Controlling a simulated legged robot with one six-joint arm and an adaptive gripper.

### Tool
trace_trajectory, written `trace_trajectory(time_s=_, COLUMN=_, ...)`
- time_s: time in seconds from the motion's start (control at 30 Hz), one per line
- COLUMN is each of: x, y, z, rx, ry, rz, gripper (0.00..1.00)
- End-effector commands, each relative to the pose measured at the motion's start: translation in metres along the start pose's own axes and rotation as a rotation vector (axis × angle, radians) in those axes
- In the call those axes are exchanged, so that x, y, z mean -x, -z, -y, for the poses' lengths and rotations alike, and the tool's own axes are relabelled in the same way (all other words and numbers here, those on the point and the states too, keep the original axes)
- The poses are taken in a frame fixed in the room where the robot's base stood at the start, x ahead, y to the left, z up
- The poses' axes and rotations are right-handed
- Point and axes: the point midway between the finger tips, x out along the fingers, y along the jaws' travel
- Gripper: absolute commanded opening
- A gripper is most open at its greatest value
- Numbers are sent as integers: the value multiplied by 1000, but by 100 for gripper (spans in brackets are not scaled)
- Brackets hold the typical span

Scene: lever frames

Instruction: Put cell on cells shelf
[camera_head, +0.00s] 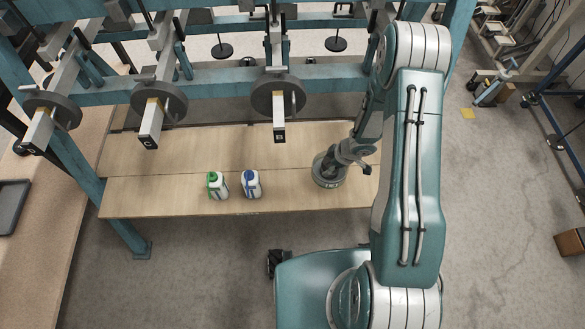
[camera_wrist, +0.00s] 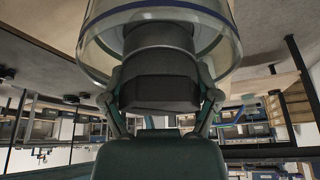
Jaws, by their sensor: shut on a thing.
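A dark grey round thing (camera_head: 326,172), which I take to be the cell, is at the end of my gripper (camera_head: 352,157) in the head view. A small light label shows on its front. In the wrist view, a clear, glass-like body (camera_wrist: 107,47) with a dark core fills the top, and my gripper (camera_wrist: 160,95) is shut on its dark block. The cell appears over the right part of a pale wooden shelf (camera_head: 160,190). I cannot tell whether it touches the boards.
Lever arms with round weights, one marked B (camera_head: 279,132) and one marked C (camera_head: 149,140), jut out above the shelf. Bare wood lies between the blue-capped bottle and the cell.

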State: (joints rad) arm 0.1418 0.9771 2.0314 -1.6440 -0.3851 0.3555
Motion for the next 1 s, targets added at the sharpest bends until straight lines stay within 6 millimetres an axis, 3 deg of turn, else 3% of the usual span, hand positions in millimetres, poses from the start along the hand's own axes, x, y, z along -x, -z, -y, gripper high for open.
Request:
trace_trajectory(time_s=0.8, x=-86, y=-34, z=0, rx=1, ry=0, rz=0, gripper=18)
trace_trajectory(time_s=1.0, x=-92, y=-37, z=-1, rx=1, ry=-2, rz=0, gripper=18)
